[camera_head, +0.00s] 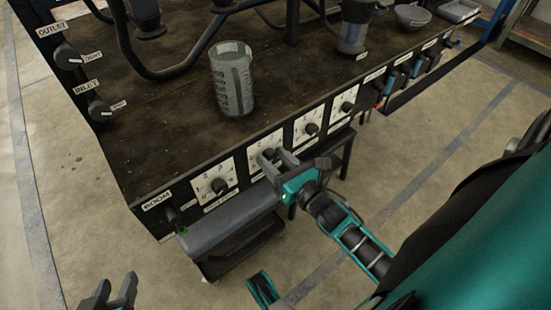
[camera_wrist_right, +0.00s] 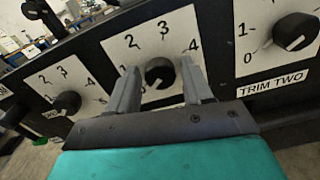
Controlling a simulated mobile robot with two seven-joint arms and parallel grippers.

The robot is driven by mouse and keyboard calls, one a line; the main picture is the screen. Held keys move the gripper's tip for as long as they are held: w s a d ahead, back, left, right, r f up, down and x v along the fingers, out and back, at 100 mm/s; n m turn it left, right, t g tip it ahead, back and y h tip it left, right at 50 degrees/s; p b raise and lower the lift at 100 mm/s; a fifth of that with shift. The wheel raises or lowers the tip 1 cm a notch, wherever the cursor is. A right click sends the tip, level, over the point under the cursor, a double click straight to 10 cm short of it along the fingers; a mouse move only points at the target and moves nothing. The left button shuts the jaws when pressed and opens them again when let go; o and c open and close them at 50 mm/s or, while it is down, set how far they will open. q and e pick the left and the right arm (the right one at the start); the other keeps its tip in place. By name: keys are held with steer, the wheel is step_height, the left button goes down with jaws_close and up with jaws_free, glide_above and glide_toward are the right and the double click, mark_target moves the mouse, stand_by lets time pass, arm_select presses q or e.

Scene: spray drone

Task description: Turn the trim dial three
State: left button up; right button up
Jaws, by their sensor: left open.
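A row of white dial plates with black knobs runs along the bench's front panel. The far-right dial (camera_head: 347,105) has a label too small to read in the head view. The dial left of it (camera_head: 311,128) is apart from my grippers. In the right wrist view, the dial labelled TRIM TWO (camera_wrist_right: 295,32) is at the right. My right gripper (camera_head: 276,160) is open at the dial left of that one, with its fingers on either side of the knob (camera_wrist_right: 160,73) and gaps visible. My left gripper (camera_head: 117,284) is open and empty at the lower left, away from the bench.
A grey measuring beaker (camera_head: 232,80) stands on the bench top (camera_head: 160,120). Another dial (camera_head: 220,187) and a BOOM lever (camera_head: 172,214) are left of my right gripper. OUTLET (camera_head: 67,57) and INLET (camera_head: 98,106) knobs are at the left side. The floor in front is mostly clear.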

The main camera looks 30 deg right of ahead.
steer(key=c, duration=0.8)
